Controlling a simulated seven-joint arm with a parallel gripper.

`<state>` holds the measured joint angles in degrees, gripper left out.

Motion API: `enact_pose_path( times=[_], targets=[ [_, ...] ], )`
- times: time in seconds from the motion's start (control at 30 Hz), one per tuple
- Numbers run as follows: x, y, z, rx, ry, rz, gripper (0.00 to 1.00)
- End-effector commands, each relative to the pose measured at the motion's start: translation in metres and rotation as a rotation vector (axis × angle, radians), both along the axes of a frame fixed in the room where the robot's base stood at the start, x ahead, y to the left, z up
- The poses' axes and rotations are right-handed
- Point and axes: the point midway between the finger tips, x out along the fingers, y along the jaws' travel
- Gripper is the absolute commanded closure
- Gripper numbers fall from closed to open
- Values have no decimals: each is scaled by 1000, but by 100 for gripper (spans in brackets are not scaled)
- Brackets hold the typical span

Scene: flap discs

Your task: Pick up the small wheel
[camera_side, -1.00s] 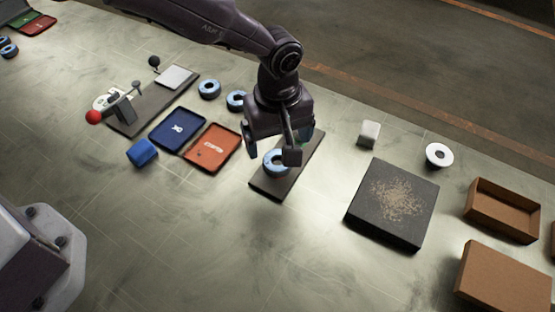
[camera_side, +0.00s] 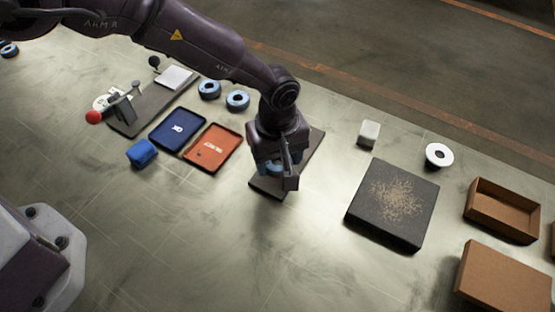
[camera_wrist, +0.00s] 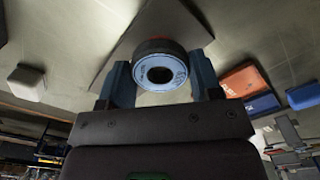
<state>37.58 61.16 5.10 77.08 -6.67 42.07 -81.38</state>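A small light-blue wheel with a dark centre hole (camera_wrist: 160,72) sits on a dark plate (camera_wrist: 115,45). In the side view the wheel (camera_side: 273,169) is mostly hidden by my gripper (camera_side: 276,172), which is lowered over the plate (camera_side: 266,188). In the wrist view my gripper's two blue fingers stand on either side of the wheel, very close to its edges. They look open around it, and I see no clear grip.
Two more blue wheels (camera_side: 223,94) lie behind the blue tray (camera_side: 178,131) and orange tray (camera_side: 212,148). Front table is clear.

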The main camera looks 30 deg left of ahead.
Motion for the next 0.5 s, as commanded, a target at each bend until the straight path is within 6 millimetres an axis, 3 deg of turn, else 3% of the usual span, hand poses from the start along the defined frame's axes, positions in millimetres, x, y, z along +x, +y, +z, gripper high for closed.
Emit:
enact_pose_path(
  times=[0.07,0.33,0.5],
  targets=[
    [0,0,0,-1,-1,0,70],
    [0,0,3,-1,-2,0,71],
    [1,-1,19,-3,-3,-1,71]
  ],
)
